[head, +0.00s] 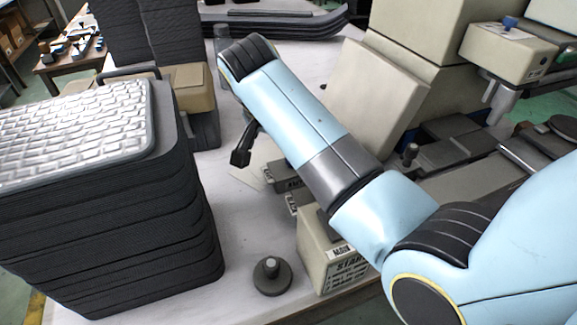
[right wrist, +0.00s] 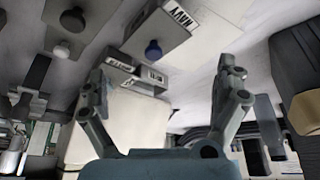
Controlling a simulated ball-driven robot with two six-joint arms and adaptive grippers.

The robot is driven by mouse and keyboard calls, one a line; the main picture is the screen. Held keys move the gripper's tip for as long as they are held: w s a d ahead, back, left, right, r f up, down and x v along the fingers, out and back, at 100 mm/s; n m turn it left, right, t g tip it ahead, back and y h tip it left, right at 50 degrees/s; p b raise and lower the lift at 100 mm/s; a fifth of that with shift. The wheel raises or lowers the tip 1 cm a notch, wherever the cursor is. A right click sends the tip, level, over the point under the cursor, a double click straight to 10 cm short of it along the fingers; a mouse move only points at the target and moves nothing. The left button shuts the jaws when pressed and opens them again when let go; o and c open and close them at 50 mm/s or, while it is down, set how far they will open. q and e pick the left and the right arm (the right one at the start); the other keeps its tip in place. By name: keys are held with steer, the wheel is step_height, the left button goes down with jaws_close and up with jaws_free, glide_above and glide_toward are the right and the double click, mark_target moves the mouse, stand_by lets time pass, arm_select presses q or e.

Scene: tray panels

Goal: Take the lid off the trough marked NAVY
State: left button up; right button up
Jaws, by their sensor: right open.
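The trough marked NAVY (right wrist: 172,28) shows at the top of the right wrist view, a pale box with its label upside down. A blue knob (right wrist: 153,50) stands on its face; I cannot tell where lid and trough meet. My right gripper (right wrist: 162,73) is open, its two fingers wide apart, with the blue knob showing between and beyond them. Nothing is held. In the head view my right gripper (head: 243,150) hangs above the table, mostly hidden behind my forearm. I cannot make out the NAVY label in the head view. My left gripper is not in view.
A tall stack of dark trays (head: 110,235) stands at the left. A round dark knobbed piece (head: 271,277) sits on the pale table near the front, beside a beige box marked START (head: 335,262). Small labelled grey blocks (head: 290,180) lie near my right arm.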

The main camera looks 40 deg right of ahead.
mark_target(281, 169)
steer(key=shift+w+x, duration=0.2)
steer(key=shift+x, duration=0.75)
steer(key=x, duration=0.4)
steer(key=shift+d+f, duration=0.2)
steer(key=shift+d, duration=0.15)
steer(key=shift+w+f, duration=0.1)
steer(key=shift+f, duration=0.15)
steer(key=shift+c, duration=0.4)
steer(key=c, duration=0.5)
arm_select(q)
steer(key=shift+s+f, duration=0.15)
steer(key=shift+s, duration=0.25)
arm_select(e)
steer(key=c, duration=0.8)
steer(key=shift+o, duration=0.2)
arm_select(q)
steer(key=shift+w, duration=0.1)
arm_select(e)
steer(key=shift+r, duration=0.1)
